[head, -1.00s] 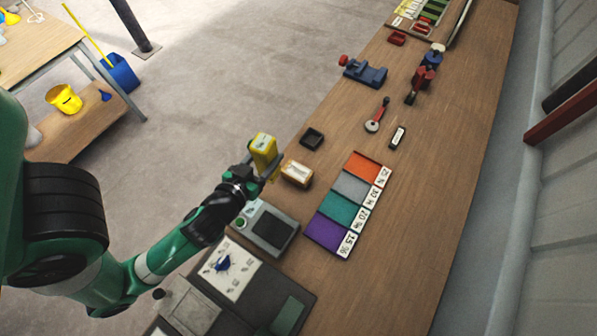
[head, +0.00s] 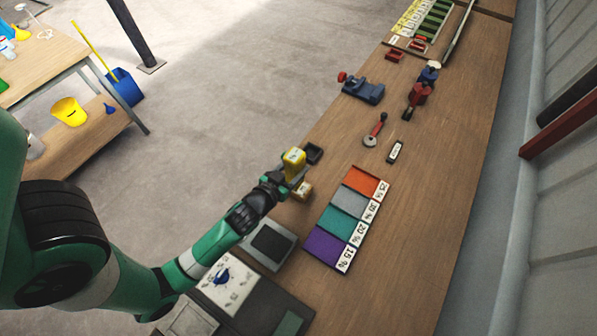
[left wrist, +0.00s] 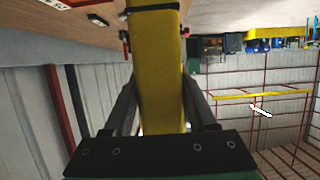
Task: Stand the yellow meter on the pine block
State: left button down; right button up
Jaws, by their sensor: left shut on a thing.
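The yellow meter (head: 294,161) is held upright or nearly so in my left gripper (head: 285,180), near the left edge of the long bench. In the left wrist view the meter (left wrist: 157,70) fills the space between the two fingers of the gripper (left wrist: 160,95). The pine block (head: 303,191), small with a pale top, lies on the bench just below the meter in the head view. The meter and gripper cover part of the block. I cannot tell whether the meter touches it. My right gripper is not in view.
A black tray (head: 313,153) lies just beyond the meter. A grey device (head: 269,244) sits nearer. The coloured panel (head: 346,219) is to the right of the block.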

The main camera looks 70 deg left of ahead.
pick_arm(q)
jog(key=shift+w+a+f, duration=0.45)
jog(key=shift+w+f, duration=0.2)
jog(key=shift+f, duration=0.2)
jog(key=shift+w+a+f+b, duration=0.15)
jog(key=shift+f+b, duration=0.5)
jog(key=shift+f, duration=1.15)
jog(key=shift+f, duration=0.15)
jog(key=shift+c, duration=1)
grip_release()
